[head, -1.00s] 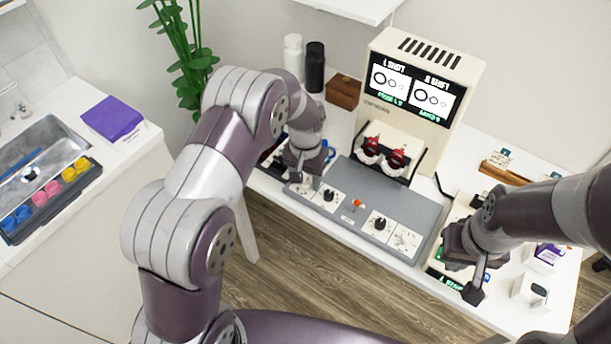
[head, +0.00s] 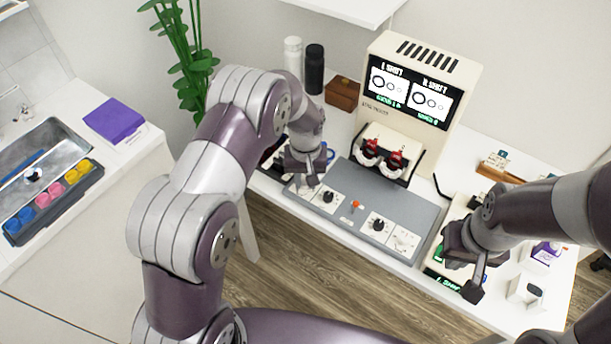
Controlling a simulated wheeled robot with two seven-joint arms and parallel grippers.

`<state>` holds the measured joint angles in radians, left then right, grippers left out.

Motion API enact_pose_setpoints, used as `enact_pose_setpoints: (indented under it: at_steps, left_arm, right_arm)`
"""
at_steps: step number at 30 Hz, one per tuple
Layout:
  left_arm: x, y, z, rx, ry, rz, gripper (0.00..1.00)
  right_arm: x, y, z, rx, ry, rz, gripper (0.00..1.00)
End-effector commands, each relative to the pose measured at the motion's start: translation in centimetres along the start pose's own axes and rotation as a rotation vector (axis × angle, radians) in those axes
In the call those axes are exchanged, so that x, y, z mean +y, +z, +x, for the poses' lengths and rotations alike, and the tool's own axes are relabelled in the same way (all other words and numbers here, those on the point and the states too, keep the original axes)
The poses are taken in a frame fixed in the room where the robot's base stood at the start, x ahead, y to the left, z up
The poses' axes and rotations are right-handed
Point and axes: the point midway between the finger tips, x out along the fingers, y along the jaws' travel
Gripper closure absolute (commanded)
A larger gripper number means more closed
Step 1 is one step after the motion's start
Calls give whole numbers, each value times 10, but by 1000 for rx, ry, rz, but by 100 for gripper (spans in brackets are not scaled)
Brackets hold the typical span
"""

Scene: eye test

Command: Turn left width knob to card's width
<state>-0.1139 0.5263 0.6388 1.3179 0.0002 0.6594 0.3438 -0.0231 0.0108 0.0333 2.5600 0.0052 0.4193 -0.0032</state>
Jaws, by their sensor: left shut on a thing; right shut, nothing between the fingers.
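The grey control panel (head: 345,225) lies in front of the cream machine (head: 435,60). It carries a black knob (head: 328,196) on the left, an orange-red knob (head: 355,204) in the middle, a black knob (head: 378,224) on the right and a white dial plate (head: 403,241) at the right end. My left gripper (head: 309,182) points down over the panel's left end, shut on a small control there that it hides. A dark card (head: 445,283) with green lettering lies at the table's right front, partly covered. My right gripper (head: 474,291) is shut and empty above it.
The machine's screen (head: 411,92) shows two ring pictures with small text. Red-and-white eyepieces (head: 383,153) stand behind the panel. White and purple boxes (head: 526,290) stand right of my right gripper. A brown box (head: 343,93) and two bottles (head: 315,67) stand at the back.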

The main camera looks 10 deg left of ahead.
Motion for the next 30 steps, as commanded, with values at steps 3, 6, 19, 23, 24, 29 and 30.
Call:
enact_pose_setpoints:
  at_steps: [3,6,19,23,24,29,30]
  left_arm:
    - [0,0,-2,1,0,-108,100]
    - [0,0,-2,1,0,-203,100]
    - [0,-1,-2,3,1,-611,100]
    - [0,-1,-2,2,1,-733,100]
    - [0,-1,-2,2,1,-770,100]
    - [0,-1,-2,2,1,-907,100]
    - [0,-1,-2,2,2,-938,100]
  right_arm:
    - [0,-1,-5,0,0,0,100]
    - [0,-1,-8,0,0,0,100]
    - [0,-2,-17,0,0,0,100]
    - [0,-2,-19,0,0,0,100]
    - [0,-2,-20,0,0,0,100]
    - [0,-3,-22,0,0,0,100]
    - [0,-3,-22,0,0,0,100]
